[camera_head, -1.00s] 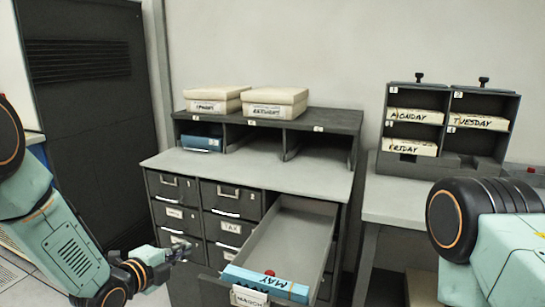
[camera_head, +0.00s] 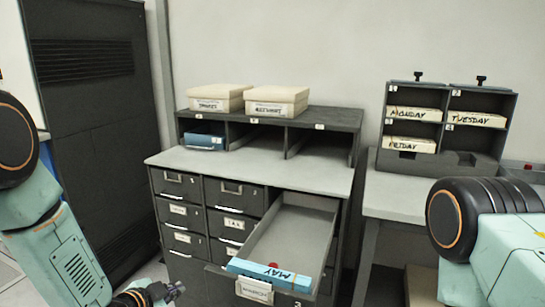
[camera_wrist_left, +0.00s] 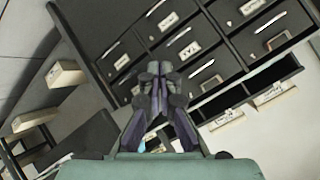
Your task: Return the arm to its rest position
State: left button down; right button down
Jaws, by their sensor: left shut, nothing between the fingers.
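My left arm comes in from the left in the head view. Its gripper (camera_head: 174,291) is low, left of the open drawer and in front of the cabinet's lower left. The left wrist view shows its fingers (camera_wrist_left: 160,70) close together with nothing between them, and the drawer cabinet (camera_wrist_left: 190,45) beyond them. My right arm shows only as a link at the right edge of the head view; its gripper is out of view.
The cabinet's open drawer (camera_head: 290,230) juts forward and holds a blue MAY card box (camera_head: 268,272). Two cream boxes, one of them (camera_head: 277,101), sit on the shelf unit (camera_head: 335,118). A rack (camera_head: 445,128) with MONDAY, TUESDAY and FRIDAY boxes stands on the right table (camera_head: 395,195).

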pick_arm(q)
jog(key=s+f+n+g+y, duration=0.1)
jog(key=s+f+n+g, duration=0.2)
jog(key=s, duration=0.9)
jog(key=s+f+n+g+y, duration=0.1)
jog(key=s+f+n+g, duration=0.3)
jog(key=s, duration=0.9)
jog(key=s+f+n+g+y, duration=0.1)
jog(key=s+f+n+g, duration=0.3)
jog(key=s+f, duration=0.4)
jog(key=s, duration=0.5)
jog(key=shift+w+r+n, duration=0.1)
jog(key=shift+w+n, duration=0.05)
jog(key=shift+n, duration=0.15)
